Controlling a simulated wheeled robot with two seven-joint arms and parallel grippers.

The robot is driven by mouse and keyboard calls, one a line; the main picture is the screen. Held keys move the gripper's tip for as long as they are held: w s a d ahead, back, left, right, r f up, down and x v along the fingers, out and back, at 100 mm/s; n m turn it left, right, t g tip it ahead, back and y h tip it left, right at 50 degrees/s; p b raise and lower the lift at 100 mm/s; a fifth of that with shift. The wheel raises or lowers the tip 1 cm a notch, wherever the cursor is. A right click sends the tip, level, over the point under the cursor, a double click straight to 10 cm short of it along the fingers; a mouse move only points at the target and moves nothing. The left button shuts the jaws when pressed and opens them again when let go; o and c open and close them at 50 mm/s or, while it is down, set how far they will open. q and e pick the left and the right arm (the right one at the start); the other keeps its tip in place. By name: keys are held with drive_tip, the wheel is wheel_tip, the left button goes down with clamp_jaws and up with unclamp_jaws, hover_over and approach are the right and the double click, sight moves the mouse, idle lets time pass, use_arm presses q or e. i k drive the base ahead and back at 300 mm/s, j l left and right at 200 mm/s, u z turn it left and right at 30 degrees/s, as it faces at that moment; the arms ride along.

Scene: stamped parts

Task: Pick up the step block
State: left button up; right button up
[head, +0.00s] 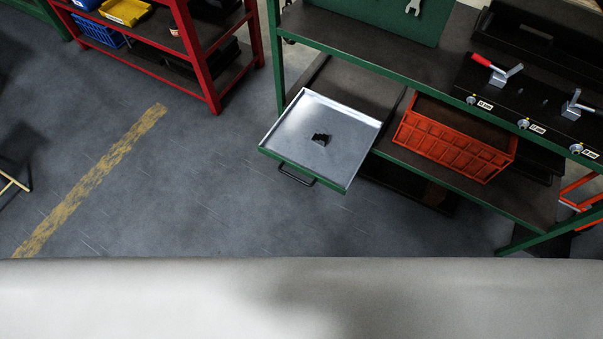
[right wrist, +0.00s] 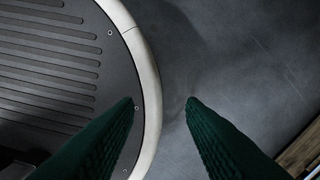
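The step block (head: 320,139) is a small black stepped piece. It lies near the middle of a shallow grey metal drawer (head: 290,122) with a green front, pulled out from the green workbench. Neither gripper shows in the head view. In the right wrist view, the two green ribbed fingers of my right gripper (right wrist: 160,102) are apart with nothing between them, above the floor and the rim of my own base. The step block is not in the right wrist view.
An orange crate (head: 455,138) stands on the bench's lower shelf, right of the drawer. The bench top (head: 415,50) overhangs behind the drawer. A red shelf unit (head: 205,70) stands at the back left. The floor (head: 180,190) left of and before the drawer is clear.

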sight(322, 139)
drive_tip(key=l+u, duration=0.8)
drive_tip(key=k+l+u, duration=0.1)
drive_tip(key=l+u, duration=0.3)
drive_tip(key=j, duration=0.1)
